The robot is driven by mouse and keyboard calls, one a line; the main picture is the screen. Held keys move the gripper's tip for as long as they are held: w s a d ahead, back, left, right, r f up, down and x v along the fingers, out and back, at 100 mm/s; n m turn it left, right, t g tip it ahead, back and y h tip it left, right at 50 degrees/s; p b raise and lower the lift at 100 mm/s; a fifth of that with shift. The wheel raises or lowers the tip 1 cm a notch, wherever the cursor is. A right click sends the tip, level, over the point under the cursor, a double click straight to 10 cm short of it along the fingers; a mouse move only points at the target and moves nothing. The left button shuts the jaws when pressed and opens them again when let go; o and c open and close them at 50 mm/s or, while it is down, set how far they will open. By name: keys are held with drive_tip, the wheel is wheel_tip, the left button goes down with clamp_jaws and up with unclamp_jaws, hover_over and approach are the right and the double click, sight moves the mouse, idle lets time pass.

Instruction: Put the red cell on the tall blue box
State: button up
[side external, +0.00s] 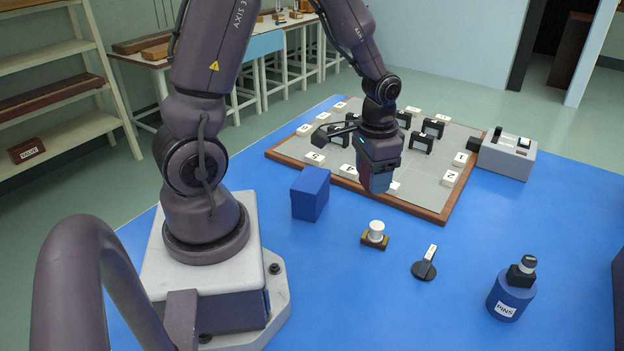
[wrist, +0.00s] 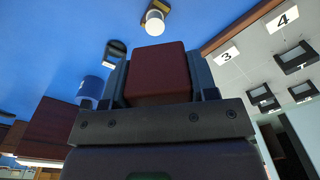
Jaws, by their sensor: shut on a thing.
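A dark red block, the red cell (wrist: 160,75), sits between the two fingers of my gripper (side external: 379,181) in the wrist view. My gripper is shut on it and points down. In the side view the gripper largely hides the cell, above the near edge of the grey board. The tall blue box (side external: 310,193) stands upright on the blue table, left of my gripper and apart from it. Its top is bare. I cannot make out the box in the wrist view.
The wood-edged grey board (side external: 432,185) carries black holders and white number tiles. A white cylinder on a gold base (side external: 375,235), a black knob (side external: 425,263) and a blue PINS bottle (side external: 511,291) stand in front. A grey instrument (side external: 507,157) is at right. Blue table is clear between them.

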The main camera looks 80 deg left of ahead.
sight(311, 179)
drive_tip(key=s+a+n, duration=0.2)
drive_tip(key=s+a, duration=0.1)
drive_tip(key=a, duration=0.1)
drive_tip(key=s+a+f+n, duration=0.1)
drive_tip(key=s+a+n, duration=0.2)
drive_tip(key=a, duration=0.2)
drive_tip(key=s+a+f+n, duration=0.1)
drive_tip(key=s+a+n, duration=0.1)
drive_tip(key=s+a, duration=0.1)
drive_tip(key=shift+s+a+n, duration=0.1)
drive_tip(key=shift+a+n, duration=0.3)
drive_tip(key=shift+a, duration=0.35)
drive_tip(key=shift+f, duration=2.05)
drive_tip(key=o, duration=1)
drive_tip(key=shift+f, duration=0.1)
